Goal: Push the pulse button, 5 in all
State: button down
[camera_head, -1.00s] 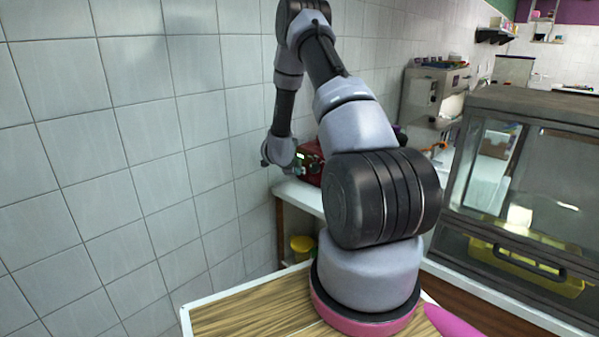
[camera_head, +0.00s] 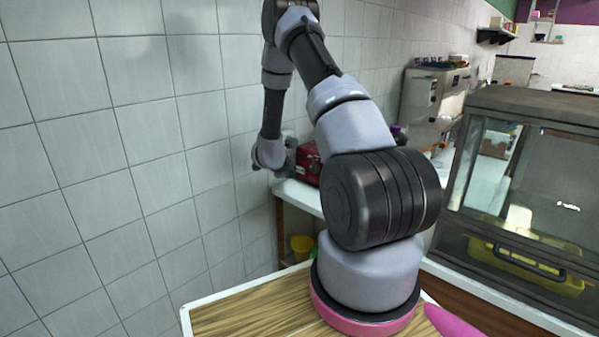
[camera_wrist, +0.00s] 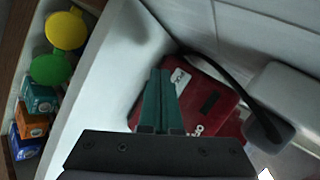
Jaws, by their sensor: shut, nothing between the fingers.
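A red machine (camera_head: 309,162) stands on the white counter against the tiled wall, partly hidden behind my arm. It also shows in the wrist view (camera_wrist: 213,93), with a pale label, a dark rectangular panel and small white markings near its lower edge. I cannot make out which part is the pulse button. My gripper (camera_wrist: 161,72) is shut and empty, its green fingers side by side. In the wrist view they overlap the left part of the machine; whether they touch it cannot be told. In the head view the gripper end is at the machine's left, beside the wall.
A black cable (camera_wrist: 222,72) runs past the machine to a grey block (camera_wrist: 284,100). Yellow and green round lids (camera_wrist: 66,30) and several small boxes (camera_wrist: 40,102) sit below the counter edge. A glass display case (camera_head: 530,170) stands at right. The white counter (camera_wrist: 110,85) beside the machine is clear.

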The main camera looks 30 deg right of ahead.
aim_at(300, 170)
jog(key=shift+s+a, duration=0.25)
jog(key=shift+a, duration=0.45)
jog(key=shift+s+a, duration=0.25)
jog(key=shift+a, duration=0.4)
dwell(1.5)
jog(key=a, duration=0.1)
jog(key=s+a, duration=0.1)
jog(key=a, duration=0.1)
jog(key=shift+s+a, duration=0.15)
jog(key=shift+a, duration=0.15)
jog(key=shift+d, duration=0.1)
jog(key=shift+w+d, duration=0.5)
jog(key=shift+d, duration=0.85)
jog(key=shift+w+d, duration=0.5)
jog(key=shift+d, duration=0.85)
jog(key=shift+w+d, duration=0.5)
jog(key=shift+d, duration=0.85)
jog(key=shift+d, duration=0.1)
jog(key=shift+w+d, duration=0.15)
jog(key=shift+d, duration=0.15)
